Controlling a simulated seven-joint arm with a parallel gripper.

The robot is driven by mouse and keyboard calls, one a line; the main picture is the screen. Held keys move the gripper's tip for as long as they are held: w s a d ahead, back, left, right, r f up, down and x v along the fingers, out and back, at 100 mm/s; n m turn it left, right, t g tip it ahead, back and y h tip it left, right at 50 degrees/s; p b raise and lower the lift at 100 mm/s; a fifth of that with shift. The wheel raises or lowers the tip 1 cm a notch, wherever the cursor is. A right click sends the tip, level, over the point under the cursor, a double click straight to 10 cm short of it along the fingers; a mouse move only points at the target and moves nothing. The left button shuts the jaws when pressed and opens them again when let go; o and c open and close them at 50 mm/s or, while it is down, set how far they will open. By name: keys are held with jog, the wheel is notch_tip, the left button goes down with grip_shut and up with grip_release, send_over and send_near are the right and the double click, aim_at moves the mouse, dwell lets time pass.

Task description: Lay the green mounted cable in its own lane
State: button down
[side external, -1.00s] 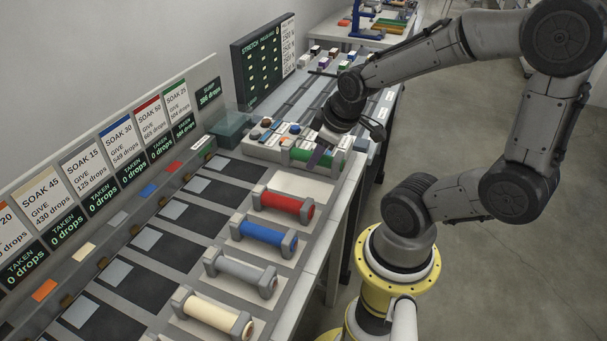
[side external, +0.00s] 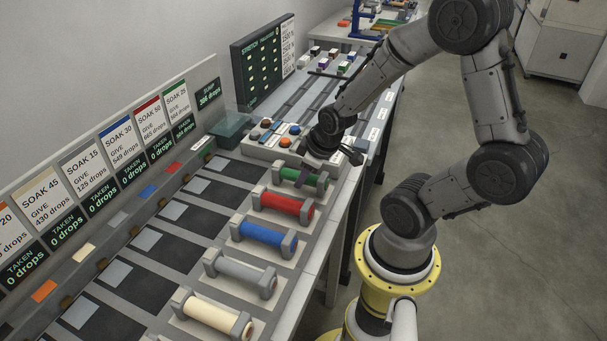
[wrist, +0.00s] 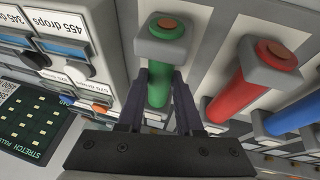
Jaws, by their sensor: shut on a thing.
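The green mounted cable (side external: 313,180) is a green cylinder between two grey end blocks. It is at the near end of the far lane (side external: 238,171), in line with the red one beside it. My gripper (side external: 305,172) is over it, fingers pointing down and shut on the green cylinder. In the wrist view my gripper (wrist: 164,82) has one finger on each side of the green cable (wrist: 157,94). A grey end block with an orange-brown cap shows at its top there. I cannot tell whether its blocks touch the pale pad below.
The red cable (side external: 283,204) lies close beside it, then the blue (side external: 263,235), grey (side external: 241,273) and cream (side external: 212,312) ones. A box with coloured knobs (side external: 268,143) stands just behind the green cable. The green-striped SOAK 25 card (side external: 176,100) is on the back panel.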

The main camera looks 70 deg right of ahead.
jog(key=shift+f, duration=0.1)
jog(key=c, duration=0.6)
grip_release()
jog(key=shift+o, duration=0.2)
jog(key=v, duration=1.2)
jog(key=s+a+r+t+y, duration=0.1)
jog(key=s+a+r+y, duration=0.1)
jog(key=s+a+r, duration=0.2)
jog(key=a+r, duration=0.3)
jog(key=a, duration=0.3)
jog(key=shift+s+r, duration=0.2)
jog(key=shift+r, duration=0.1)
